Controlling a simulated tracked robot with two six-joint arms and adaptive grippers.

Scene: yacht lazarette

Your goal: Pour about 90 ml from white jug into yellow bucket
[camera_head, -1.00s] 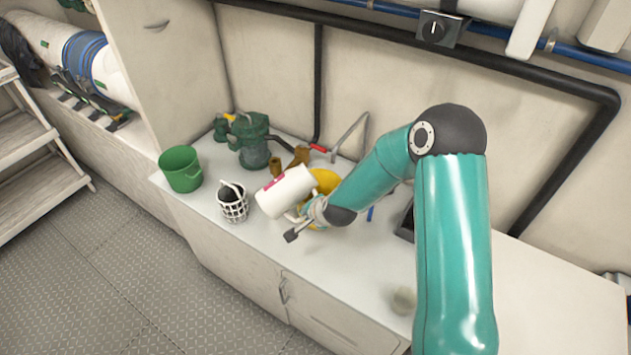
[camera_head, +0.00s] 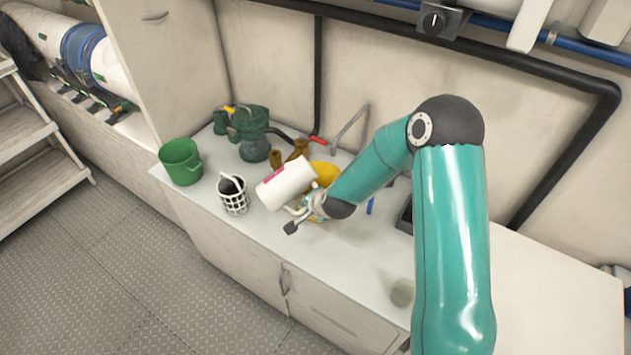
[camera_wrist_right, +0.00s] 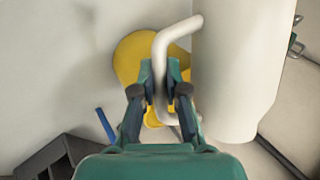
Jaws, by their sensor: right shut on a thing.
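The white jug (camera_head: 285,184) has a pink-red mark on its side and is held tilted well over above the counter, its far end pointing left. My right gripper (camera_head: 308,209) is shut on the jug's handle; the right wrist view shows the fingers (camera_wrist_right: 160,95) around the white handle (camera_wrist_right: 163,50) with the jug body (camera_wrist_right: 235,70) to the right. A yellow bucket (camera_head: 325,173) is partly hidden behind the jug and gripper, and it also shows behind the fingers in the wrist view (camera_wrist_right: 132,55). No liquid stream is visible. My left gripper is not in view.
A white basket-like holder (camera_head: 234,199) stands left of the jug, and a green bucket (camera_head: 181,163) is further left. A green pump (camera_head: 254,135) and brown fittings (camera_head: 298,150) are behind. A small round beige object (camera_head: 402,292) lies near the counter's front edge.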

